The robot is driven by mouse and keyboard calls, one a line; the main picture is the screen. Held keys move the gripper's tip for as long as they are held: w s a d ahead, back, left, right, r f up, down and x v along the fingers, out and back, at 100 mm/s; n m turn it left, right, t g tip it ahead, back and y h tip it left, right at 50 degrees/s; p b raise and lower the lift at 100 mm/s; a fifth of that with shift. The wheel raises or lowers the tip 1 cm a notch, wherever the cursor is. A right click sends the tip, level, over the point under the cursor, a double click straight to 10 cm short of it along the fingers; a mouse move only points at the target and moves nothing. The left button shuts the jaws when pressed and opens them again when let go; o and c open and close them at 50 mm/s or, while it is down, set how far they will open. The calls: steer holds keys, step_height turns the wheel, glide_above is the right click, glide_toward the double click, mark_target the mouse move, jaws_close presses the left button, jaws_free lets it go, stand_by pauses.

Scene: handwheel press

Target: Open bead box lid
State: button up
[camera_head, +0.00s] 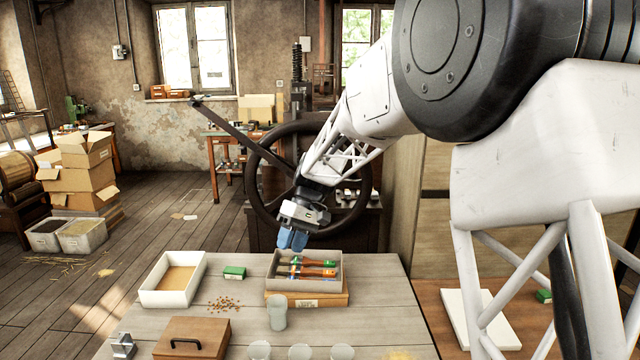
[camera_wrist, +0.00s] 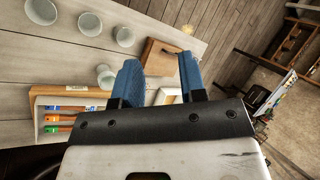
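A brown wooden box (camera_head: 180,350) with a dark handle (camera_head: 185,342) on its flat lid sits at the front left of the table; I take it for the bead box. Its lid looks closed. It also shows in the wrist view (camera_wrist: 158,58), beyond my fingers. My gripper (camera_head: 292,240) has blue fingers and hangs above the back edge of the table, behind the grey tool tray and well away from the box. In the wrist view my gripper (camera_wrist: 158,64) has its two fingers apart with nothing between them.
A grey tray (camera_head: 330,287) of coloured-handled tools rests on a labelled wooden box. A white tray (camera_head: 151,291), a green packet (camera_head: 234,272), scattered brown beads (camera_head: 224,304) and a tall cup (camera_head: 278,318) stand between. Several cups line the front. A large handwheel (camera_head: 252,178) stands behind.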

steer(key=s+d+r+m+t, duration=0.2)
steer(key=s+d+r, duration=0.3)
steer(key=s+d, duration=0.45)
steer(key=s+d+f+m+t+h, duration=0.1)
steer(key=s+d, duration=0.4)
steer(key=s, duration=0.5)
steer(key=s+d+f+m+t+h, duration=0.1)
steer(key=s+d, duration=0.4)
steer(key=s, duration=0.5)
steer(key=s+d+f+m+t+h, duration=0.1)
steer(key=s+d+m+t+h, duration=0.1)
steer(key=s+d, duration=0.4)
steer(key=s+m+t, duration=0.1)
steer(key=s+m, duration=0.1)
steer(key=s, duration=0.2)
steer(key=shift+t, duration=0.3)
steer(key=shift+w, duration=0.1)
